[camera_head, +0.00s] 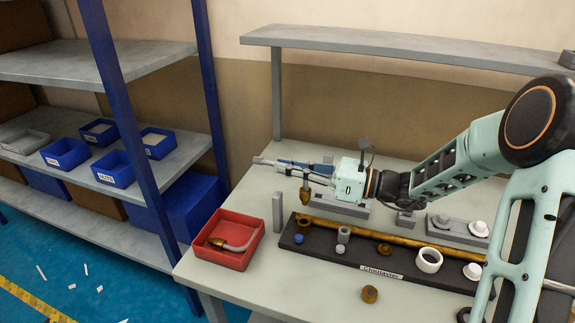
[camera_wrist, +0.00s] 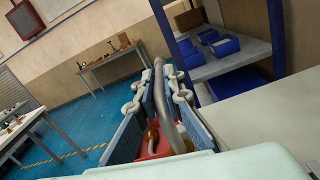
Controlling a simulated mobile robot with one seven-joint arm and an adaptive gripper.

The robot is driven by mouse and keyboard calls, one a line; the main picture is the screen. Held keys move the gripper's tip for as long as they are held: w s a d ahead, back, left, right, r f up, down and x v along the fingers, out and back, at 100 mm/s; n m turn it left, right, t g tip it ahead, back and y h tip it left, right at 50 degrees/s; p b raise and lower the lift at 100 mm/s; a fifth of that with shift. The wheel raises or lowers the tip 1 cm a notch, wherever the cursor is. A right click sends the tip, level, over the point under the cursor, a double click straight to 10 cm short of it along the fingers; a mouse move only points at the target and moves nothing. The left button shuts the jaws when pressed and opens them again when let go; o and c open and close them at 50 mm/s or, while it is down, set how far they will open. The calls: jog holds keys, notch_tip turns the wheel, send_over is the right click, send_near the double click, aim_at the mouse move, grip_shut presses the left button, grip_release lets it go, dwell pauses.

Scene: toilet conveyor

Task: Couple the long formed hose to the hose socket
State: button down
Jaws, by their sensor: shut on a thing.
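My gripper (camera_head: 277,167) points left in the head view, above the table's left part, between the red tray and the back shelf. It is shut on a grey formed hose (camera_wrist: 163,100), whose bent tube stands between the two blue-padded fingers in the wrist view. The hose's grey tip (camera_head: 260,161) shows past the fingertips in the head view. A brass fitting (camera_head: 306,196) hangs below the gripper, pointing down; whether it belongs to the held hose I cannot tell. The hose socket cannot be told for certain among the fittings on the black board (camera_head: 395,275).
A red tray (camera_head: 258,222) at the table's left holds another curved grey hose (camera_head: 238,246) with a brass end. A thin grey post (camera_head: 277,212) stands beside it. The board carries a long brass pipe (camera_head: 370,235) and several fittings. A brass ring (camera_head: 370,294) lies in front.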

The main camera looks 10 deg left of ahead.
notch_tip(320, 180, down, 5)
jog(key=shift+r+b, duration=0.15)
jog(key=shift+b, duration=0.95)
jog(key=shift+p, duration=0.65)
dwell(0.8)
jog(key=shift+f+b, duration=0.8)
jog(key=shift+f, duration=0.8)
jog(key=shift+r+p, duration=1.1)
jog(key=shift+r, duration=0.15)
jog(key=shift+p, duration=0.5)
dwell(1.2)
jog(key=shift+f, duration=0.45)
